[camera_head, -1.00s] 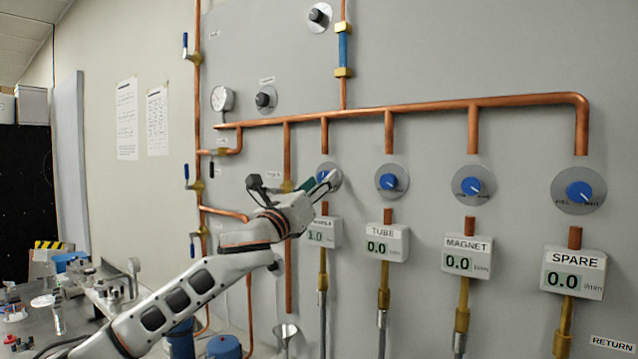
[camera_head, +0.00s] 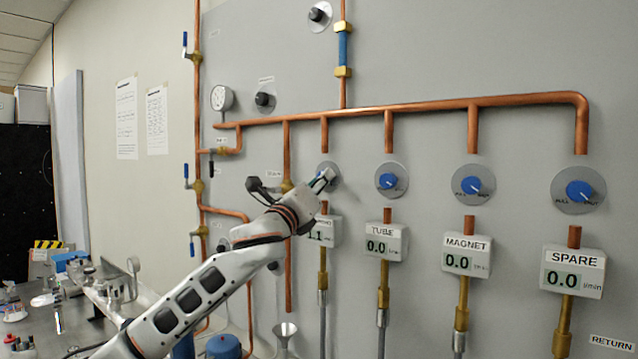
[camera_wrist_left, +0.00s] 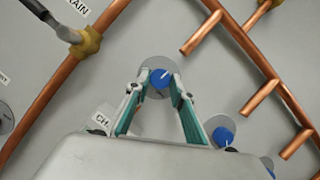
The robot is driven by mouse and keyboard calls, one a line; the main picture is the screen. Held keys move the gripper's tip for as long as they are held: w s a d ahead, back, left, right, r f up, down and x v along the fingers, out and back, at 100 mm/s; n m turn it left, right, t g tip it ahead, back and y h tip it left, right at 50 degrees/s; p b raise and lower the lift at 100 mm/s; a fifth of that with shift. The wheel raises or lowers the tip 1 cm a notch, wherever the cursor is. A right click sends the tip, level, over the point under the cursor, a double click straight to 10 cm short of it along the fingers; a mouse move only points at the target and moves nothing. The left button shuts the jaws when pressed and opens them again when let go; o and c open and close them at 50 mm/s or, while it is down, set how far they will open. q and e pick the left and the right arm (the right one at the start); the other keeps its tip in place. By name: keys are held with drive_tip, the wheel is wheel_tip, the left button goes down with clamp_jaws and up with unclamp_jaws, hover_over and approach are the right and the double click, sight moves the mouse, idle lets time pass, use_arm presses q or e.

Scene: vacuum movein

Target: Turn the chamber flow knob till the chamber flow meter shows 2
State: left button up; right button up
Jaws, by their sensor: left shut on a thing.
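The chamber flow knob (camera_wrist_left: 159,79) is blue with a white pointer mark, on a round grey plate, in the left wrist view. My left gripper (camera_wrist_left: 160,84) is shut on it, a fingertip on each side. In the head view the left gripper (camera_head: 322,179) reaches the knob's plate (camera_head: 332,171) and mostly hides the knob. The chamber flow meter (camera_head: 324,233) below it is partly covered by my arm and reads about 1.1. My right gripper is not in view.
To the right are the tube knob (camera_head: 388,182), magnet knob (camera_head: 471,186) and spare knob (camera_head: 579,191). Their meters all read 0.0. Copper pipes run above and between them. A drain valve handle (camera_wrist_left: 52,17) shows at upper left in the wrist view.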

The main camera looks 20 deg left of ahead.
use_arm(q)
drive_tip(key=n+g, duration=0.2)
drive_tip(key=n, duration=0.4)
drive_tip(key=r+n+g+y, duration=0.1)
drive_tip(key=n+g, duration=0.1)
drive_tip(key=n, duration=0.5)
drive_tip(key=n+g+y, duration=0.1)
drive_tip(key=n+g, duration=0.1)
drive_tip(key=n, duration=0.4)
drive_tip(key=shift+d+r+n, duration=0.15)
drive_tip(key=shift+r+n, duration=0.05)
drive_tip(key=shift+n, duration=0.2)
drive_tip(key=o, duration=1.1)
drive_tip(key=shift+s, duration=0.1)
